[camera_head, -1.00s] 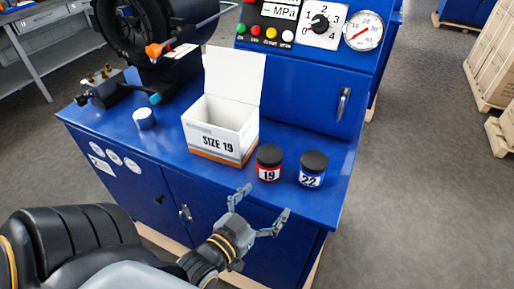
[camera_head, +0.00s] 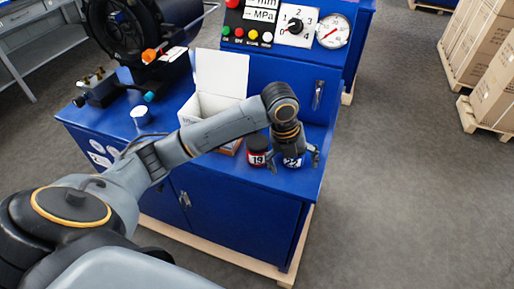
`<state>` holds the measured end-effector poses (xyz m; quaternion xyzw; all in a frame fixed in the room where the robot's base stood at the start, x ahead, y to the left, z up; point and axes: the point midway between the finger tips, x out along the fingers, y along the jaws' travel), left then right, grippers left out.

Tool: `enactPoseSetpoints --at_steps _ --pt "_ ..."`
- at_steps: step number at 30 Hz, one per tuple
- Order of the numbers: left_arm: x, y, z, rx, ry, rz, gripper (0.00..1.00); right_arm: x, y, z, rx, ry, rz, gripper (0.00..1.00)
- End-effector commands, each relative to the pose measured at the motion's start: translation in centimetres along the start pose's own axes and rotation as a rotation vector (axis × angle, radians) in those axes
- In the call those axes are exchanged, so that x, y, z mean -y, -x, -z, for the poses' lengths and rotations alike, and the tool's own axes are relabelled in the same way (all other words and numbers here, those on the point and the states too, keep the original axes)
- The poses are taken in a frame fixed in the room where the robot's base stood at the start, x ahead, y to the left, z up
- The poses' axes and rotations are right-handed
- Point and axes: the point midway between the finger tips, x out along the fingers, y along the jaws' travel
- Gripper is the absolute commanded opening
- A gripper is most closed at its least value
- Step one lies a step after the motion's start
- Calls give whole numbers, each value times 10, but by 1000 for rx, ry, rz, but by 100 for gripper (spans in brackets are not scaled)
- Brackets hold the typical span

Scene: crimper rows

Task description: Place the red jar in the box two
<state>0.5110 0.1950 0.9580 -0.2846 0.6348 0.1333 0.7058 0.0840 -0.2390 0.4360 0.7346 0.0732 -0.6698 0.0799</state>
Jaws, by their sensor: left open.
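The red jar (camera_head: 257,158), with a black lid and the number 19, stands on the blue bench top. A blue jar (camera_head: 292,163) marked 22 stands to its right. My left gripper (camera_head: 293,158) is open and pointing down over the blue jar, with one finger on each side of it in the picture. Its left finger is between the two jars; I cannot tell if it touches either. One open white box (camera_head: 222,73), lid up, stands behind my left arm, which hides most of its front. My right gripper is not in view.
The blue bench (camera_head: 240,208) carries a control panel with a gauge (camera_head: 333,31) at the back right. A dark machine (camera_head: 140,35) and a small white-and-blue round item (camera_head: 141,116) are at the left. Stacked cartons (camera_head: 480,45) stand far right; the floor between is clear.

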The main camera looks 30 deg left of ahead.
Motion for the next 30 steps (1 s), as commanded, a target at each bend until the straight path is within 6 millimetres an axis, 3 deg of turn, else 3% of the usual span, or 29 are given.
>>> enactPoseSetpoints --at_steps 1,6,9,13,17,24,30 --pt "-8 24 -22 14 -72 -46 90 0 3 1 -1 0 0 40" --pt "-35 82 -63 -22 -286 -163 90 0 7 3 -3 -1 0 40" --pt "-48 112 -77 -50 -371 -202 90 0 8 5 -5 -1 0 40" --pt "-58 131 -85 -77 -432 -222 90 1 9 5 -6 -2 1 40" --pt "-63 125 -86 -88 -447 -228 90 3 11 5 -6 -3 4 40" --pt "-74 79 -84 -87 -445 -227 90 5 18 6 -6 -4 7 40" --pt "-79 55 -84 -83 -445 -225 90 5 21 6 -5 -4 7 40"
